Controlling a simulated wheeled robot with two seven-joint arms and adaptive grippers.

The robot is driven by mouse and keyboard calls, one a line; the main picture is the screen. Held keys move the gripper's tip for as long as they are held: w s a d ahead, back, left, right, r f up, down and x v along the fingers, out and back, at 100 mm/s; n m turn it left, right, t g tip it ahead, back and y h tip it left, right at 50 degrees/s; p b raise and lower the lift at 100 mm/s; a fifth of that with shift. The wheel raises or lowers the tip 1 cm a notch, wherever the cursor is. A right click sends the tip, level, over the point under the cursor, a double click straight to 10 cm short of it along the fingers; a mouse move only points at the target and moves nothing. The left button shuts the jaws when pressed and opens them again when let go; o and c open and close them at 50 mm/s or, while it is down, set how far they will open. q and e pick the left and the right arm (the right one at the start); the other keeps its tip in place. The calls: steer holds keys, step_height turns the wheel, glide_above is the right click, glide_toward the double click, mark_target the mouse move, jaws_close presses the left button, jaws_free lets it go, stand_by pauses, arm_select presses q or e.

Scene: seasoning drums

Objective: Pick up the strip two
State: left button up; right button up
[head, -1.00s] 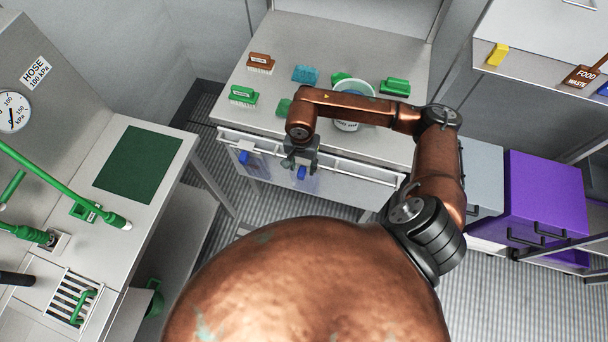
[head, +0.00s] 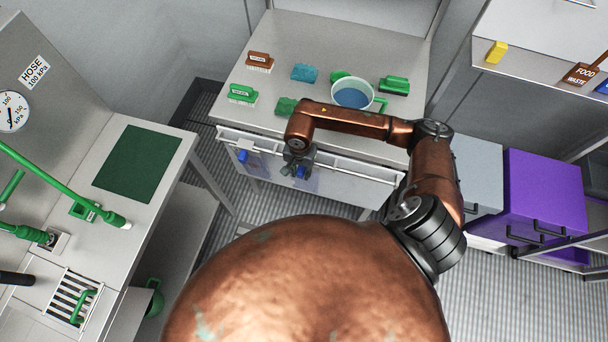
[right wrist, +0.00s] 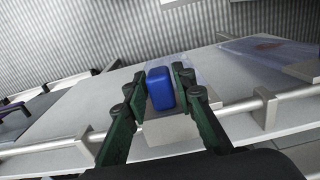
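Two blue-topped pieces hang at the rail on the front of the far table in the head view: one at the left (head: 243,156) and one further right (head: 301,172). I cannot read which is strip two. My right gripper (head: 297,160) is at the right one, partly covering it. In the right wrist view the blue top (right wrist: 160,89) sits between the dark green fingers of this gripper (right wrist: 160,80). The fingers flank it closely, with a thin gap at its left side; no firm grip shows. A pale, see-through sheet shows behind the blue top. My left gripper is not in view.
The rail (head: 350,171) runs along the table (head: 325,45) front, close to my gripper. On the table are a bucket (head: 352,93), several brushes, including a brown one (head: 260,60), and cloths. Purple bins (head: 543,195) stand at the right.

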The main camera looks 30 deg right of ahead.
jaws_close()
steer(key=shift+r, duration=0.15)
stand_by(0.4)
